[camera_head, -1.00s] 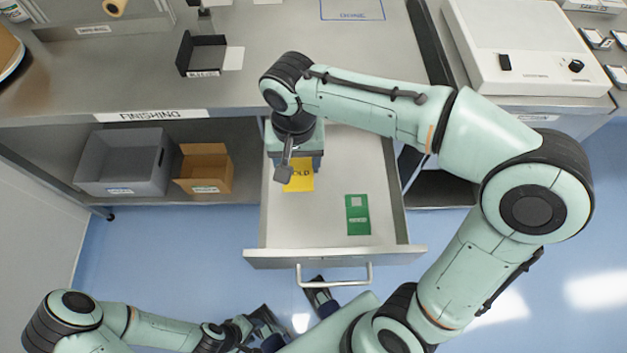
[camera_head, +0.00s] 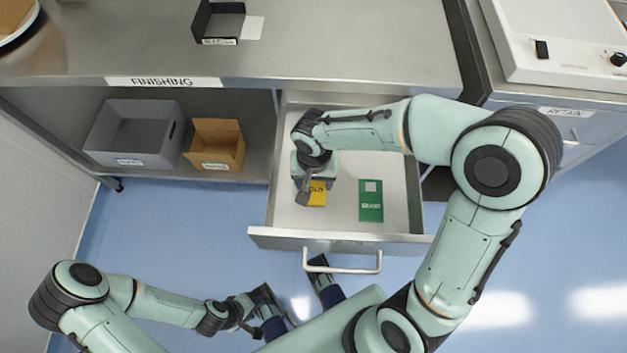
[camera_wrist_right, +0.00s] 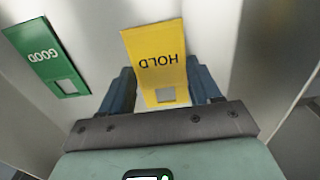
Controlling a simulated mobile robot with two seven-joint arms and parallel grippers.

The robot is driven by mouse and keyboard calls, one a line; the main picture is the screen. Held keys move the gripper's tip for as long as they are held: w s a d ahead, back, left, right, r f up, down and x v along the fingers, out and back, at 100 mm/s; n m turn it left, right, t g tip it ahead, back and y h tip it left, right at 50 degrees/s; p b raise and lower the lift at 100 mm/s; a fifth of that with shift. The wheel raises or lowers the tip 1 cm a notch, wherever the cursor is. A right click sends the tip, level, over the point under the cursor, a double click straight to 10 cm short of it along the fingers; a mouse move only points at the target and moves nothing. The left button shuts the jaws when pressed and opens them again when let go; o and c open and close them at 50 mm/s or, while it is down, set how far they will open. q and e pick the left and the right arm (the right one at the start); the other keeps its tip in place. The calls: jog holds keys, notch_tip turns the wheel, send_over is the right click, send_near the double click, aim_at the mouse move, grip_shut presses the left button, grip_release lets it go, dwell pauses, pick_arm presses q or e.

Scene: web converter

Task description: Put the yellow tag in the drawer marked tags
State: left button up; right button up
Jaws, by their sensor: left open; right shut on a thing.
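The yellow tag (camera_head: 317,194), printed HOLD, is between the fingers of my right gripper (camera_head: 313,183), which is shut on it over the open drawer (camera_head: 290,222). In the right wrist view the yellow tag (camera_wrist_right: 157,60) stands out past the blue fingers of the right gripper (camera_wrist_right: 162,90). I cannot tell whether the tag touches the drawer floor. A green tag (camera_head: 371,201), printed GOOD, lies in the same drawer to the right; it also shows in the right wrist view (camera_wrist_right: 46,58). My left gripper (camera_head: 295,290) is open and empty in front of the drawer.
The drawer handle (camera_head: 342,264) faces me. Above is a steel bench (camera_head: 340,50) marked FINISHING. A grey bin (camera_head: 135,130) and a cardboard box (camera_head: 214,144) stand on the shelf to the left. A drawer front marked RETAIN (camera_head: 575,128) is at the right.

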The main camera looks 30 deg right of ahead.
jog(key=shift+f, duration=0.5)
